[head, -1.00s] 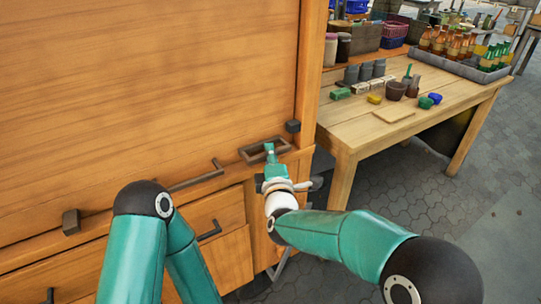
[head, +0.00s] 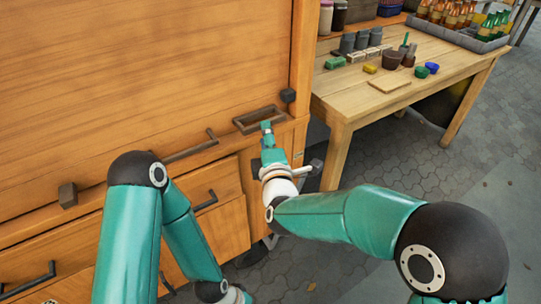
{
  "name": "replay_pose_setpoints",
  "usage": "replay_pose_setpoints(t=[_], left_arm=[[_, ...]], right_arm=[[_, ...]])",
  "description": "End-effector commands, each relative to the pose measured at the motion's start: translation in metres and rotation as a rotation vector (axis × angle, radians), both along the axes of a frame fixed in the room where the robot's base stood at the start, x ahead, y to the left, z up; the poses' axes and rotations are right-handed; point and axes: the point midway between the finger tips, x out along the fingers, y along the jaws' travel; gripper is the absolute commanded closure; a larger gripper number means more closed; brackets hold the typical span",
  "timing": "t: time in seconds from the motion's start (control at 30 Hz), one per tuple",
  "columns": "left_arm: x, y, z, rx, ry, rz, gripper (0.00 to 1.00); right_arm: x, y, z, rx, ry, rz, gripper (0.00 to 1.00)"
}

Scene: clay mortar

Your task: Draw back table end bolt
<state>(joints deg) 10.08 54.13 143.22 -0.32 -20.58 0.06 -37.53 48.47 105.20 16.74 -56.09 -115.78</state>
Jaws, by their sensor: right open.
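My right gripper (head: 267,128) is in front of the cabinet's right end, just below a dark rectangular frame (head: 246,127) on the ledge. Its jaws are open, with nothing seen between them. A dark bar with an upturned end (head: 190,149) lies along the ledge, left of the frame. A small grey block (head: 316,166) shows right of the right wrist at the cabinet's end; I cannot tell whether it is the bolt. My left gripper (head: 234,294) is low at the bottom edge, partly cut off, and its jaws are unclear.
The wooden cabinet (head: 140,80) has a large upright panel and drawers with dark handles (head: 207,201). A wooden table (head: 370,130) on the right holds small pots, coloured blocks and a tray of bottles (head: 455,32). Paved floor is clear at right.

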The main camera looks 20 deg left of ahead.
Motion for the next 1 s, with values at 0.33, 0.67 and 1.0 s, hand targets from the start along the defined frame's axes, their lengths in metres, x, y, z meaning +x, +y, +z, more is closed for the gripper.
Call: replay_pose_setpoints(t=[0.33,0.67,1.0], left_arm=[[0.0,0.0,0.0,0.0,0.0,0.0,0.57],[0.0,0.0,0.0,0.0,0.0,0.0,0.57],[0.0,0.0,-0.001,0.0,0.0,0.0,0.57]], right_arm=[[-0.056,-0.025,-0.001,-0.001,0.002,0.002,0.57],[-0.067,-0.03,-0.002,0.0,0.002,0.002,0.57],[-0.066,-0.031,-0.002,-0.001,0.003,0.001,0.57]])
